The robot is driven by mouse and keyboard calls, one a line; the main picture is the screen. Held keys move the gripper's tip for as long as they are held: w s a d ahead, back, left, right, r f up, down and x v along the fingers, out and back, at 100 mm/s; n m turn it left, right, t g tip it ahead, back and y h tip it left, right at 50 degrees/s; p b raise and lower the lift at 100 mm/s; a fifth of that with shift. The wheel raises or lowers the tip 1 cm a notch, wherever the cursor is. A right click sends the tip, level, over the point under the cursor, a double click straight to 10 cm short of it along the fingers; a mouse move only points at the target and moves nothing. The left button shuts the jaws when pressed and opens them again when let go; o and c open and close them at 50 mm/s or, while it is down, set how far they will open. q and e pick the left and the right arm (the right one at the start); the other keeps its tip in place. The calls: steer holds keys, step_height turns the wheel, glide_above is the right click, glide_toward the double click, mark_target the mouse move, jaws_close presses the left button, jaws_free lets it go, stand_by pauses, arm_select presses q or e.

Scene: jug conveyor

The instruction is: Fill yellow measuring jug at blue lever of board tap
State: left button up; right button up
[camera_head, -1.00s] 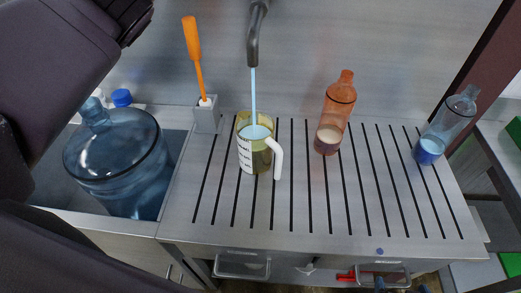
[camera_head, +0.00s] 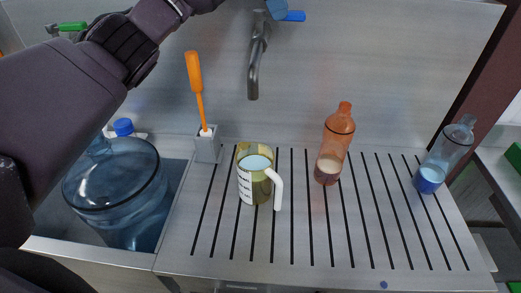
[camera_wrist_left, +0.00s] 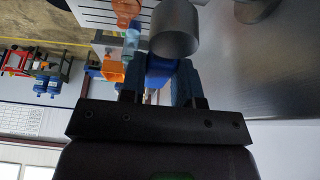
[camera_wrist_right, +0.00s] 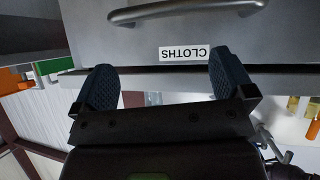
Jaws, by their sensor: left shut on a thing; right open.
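The yellow measuring jug (camera_head: 247,190) stands upright on the slotted drain board, its white handle to the right, with pale blue water high inside. The board tap (camera_head: 254,75) has its spout end above the jug, and no stream falls from it. The blue lever (camera_head: 296,16) sticks out right at the tap's top. My left gripper (camera_head: 277,9) is at the lever, partly cut by the frame's top edge. In the left wrist view the gripper (camera_wrist_left: 160,85) is shut on the blue lever (camera_wrist_left: 160,68). My right gripper (camera_wrist_right: 160,82) is open and empty, by a drawer labelled CLOTHS.
An orange bottle (camera_head: 335,140) and a clear-blue bottle (camera_head: 447,152) stand right of the jug on the board (camera_head: 300,240). An orange brush (camera_head: 195,75) stands in a grey holder (camera_head: 208,148) left of it. A large blue water bottle (camera_head: 120,190) sits in the sink. A green lever (camera_head: 72,27) shows far left.

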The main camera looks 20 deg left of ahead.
arm_select(q)
steer(key=shift+o, duration=0.3)
steer(key=shift+w+a+r+n, duration=0.1)
steer(key=shift+n, duration=0.5)
steer(key=o, duration=1)
steer(key=shift+w, duration=0.15)
steer(key=v, duration=1)
steer(key=shift+s+r+b, duration=0.25)
steer(key=shift+r+b, duration=0.1)
steer(key=shift+b, duration=0.1)
steer(key=shift+s+f, duration=0.1)
